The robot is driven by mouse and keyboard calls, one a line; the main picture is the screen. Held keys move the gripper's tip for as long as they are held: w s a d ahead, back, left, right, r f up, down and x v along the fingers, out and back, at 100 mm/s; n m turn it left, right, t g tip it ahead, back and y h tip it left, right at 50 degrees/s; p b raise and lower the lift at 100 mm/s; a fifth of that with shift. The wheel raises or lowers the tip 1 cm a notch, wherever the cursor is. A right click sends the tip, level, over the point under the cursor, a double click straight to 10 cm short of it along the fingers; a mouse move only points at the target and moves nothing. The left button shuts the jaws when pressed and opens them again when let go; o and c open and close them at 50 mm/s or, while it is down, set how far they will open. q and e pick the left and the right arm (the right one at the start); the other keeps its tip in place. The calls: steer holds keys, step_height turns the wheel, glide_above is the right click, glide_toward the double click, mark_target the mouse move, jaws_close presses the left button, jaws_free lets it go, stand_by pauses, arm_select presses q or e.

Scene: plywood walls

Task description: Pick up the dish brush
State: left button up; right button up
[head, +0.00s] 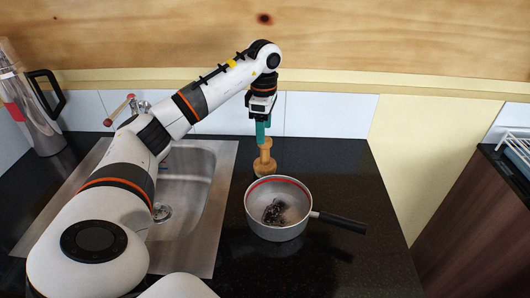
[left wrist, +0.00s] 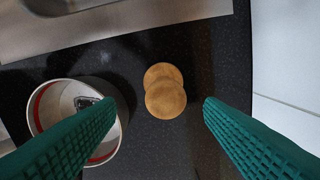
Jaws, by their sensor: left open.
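A light wooden, waisted piece (head: 264,160), which I take to be the dish brush, stands upright on the black counter behind the pot. Its bristles cannot be made out. In the left wrist view its round wooden top (left wrist: 165,98) shows between and beyond my fingers. My left gripper (head: 262,138) points down right above it, with teal fingers. In the left wrist view the gripper (left wrist: 160,115) is open, with a wide gap on both sides of the wood and nothing held. My right gripper is not in view.
A grey pot (head: 280,232) with a dark handle and a dark tangled thing (head: 275,211) inside stands close in front. It also shows in the left wrist view (left wrist: 36,108), near one finger. A steel sink (head: 190,185) lies left; a metal jug (head: 35,110) stands far left.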

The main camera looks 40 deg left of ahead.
mark_target(265, 145)
arm_select(q)
steer(key=shift+f, duration=0.8)
steer(key=shift+w+f, duration=0.1)
steer(key=shift+f, duration=0.2)
steer(key=f+p, duration=0.2)
steer(key=f, duration=0.1)
steer(key=shift+w+a+f, duration=0.1)
steer(key=shift+w+f, duration=0.1)
steer(key=shift+f, duration=0.65)
steer(key=shift+c, duration=1)
steer(key=c, duration=0.9)
